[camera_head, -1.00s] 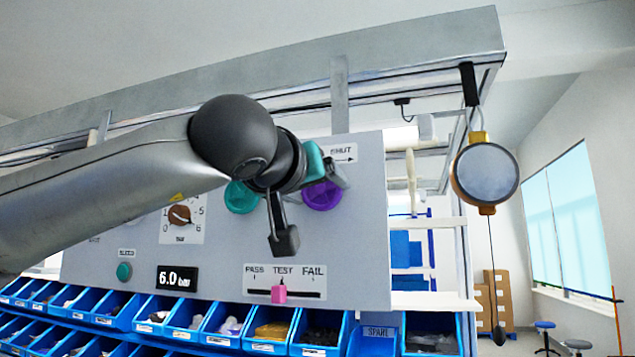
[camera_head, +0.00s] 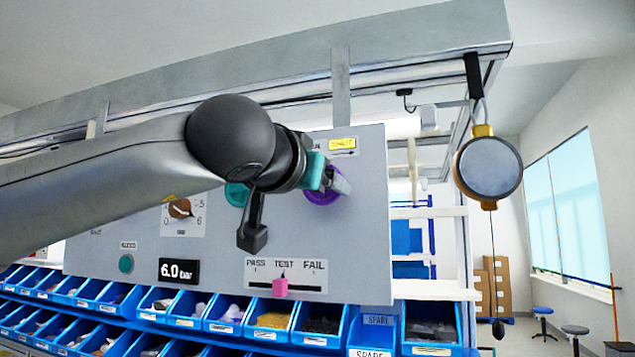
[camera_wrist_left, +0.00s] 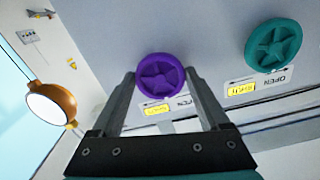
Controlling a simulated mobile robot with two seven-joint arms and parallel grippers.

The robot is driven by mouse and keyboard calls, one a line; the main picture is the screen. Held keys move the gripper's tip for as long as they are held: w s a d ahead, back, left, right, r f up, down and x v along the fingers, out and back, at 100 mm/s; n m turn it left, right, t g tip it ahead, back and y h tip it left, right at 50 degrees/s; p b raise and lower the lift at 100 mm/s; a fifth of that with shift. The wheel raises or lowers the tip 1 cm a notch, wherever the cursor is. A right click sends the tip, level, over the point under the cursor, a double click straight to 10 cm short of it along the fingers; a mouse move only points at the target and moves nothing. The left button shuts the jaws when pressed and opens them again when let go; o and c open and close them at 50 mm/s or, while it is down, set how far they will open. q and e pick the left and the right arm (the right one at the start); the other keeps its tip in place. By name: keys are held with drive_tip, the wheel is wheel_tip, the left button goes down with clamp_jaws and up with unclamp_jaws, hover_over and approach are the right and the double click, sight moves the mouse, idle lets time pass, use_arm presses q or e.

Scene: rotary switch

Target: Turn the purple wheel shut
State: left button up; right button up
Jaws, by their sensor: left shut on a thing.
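The purple wheel (camera_head: 322,196) is on the upright grey panel, partly hidden behind my left gripper (camera_head: 338,183) in the head view. In the left wrist view the purple wheel (camera_wrist_left: 160,75) sits between the two fingers of my left gripper (camera_wrist_left: 160,78), which is shut on its rim from both sides. A sign above the wheel, reading SHUT (camera_head: 343,144), is lit yellow. A yellow sign (camera_wrist_left: 157,108) also shows beside the wheel in the left wrist view. My right gripper is in neither view.
A teal wheel (camera_wrist_left: 273,45) is beside the purple one. The panel also has an orange-brown knob (camera_head: 180,208), a green button (camera_head: 126,264) and a pink slider (camera_head: 280,287) at TEST. Blue bins (camera_head: 225,313) line up below. A round hanging device (camera_head: 489,168) is at right.

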use_arm(q)
drive_tip(key=shift+f, duration=0.15)
drive_tip(key=o, duration=1.2)
drive_tip(key=shift+o, duration=0.2)
drive_tip(key=b+v, duration=0.5)
drive_tip(key=v, duration=1)
drive_tip(key=shift+s, duration=0.15)
drive_tip(key=shift+a, duration=0.1)
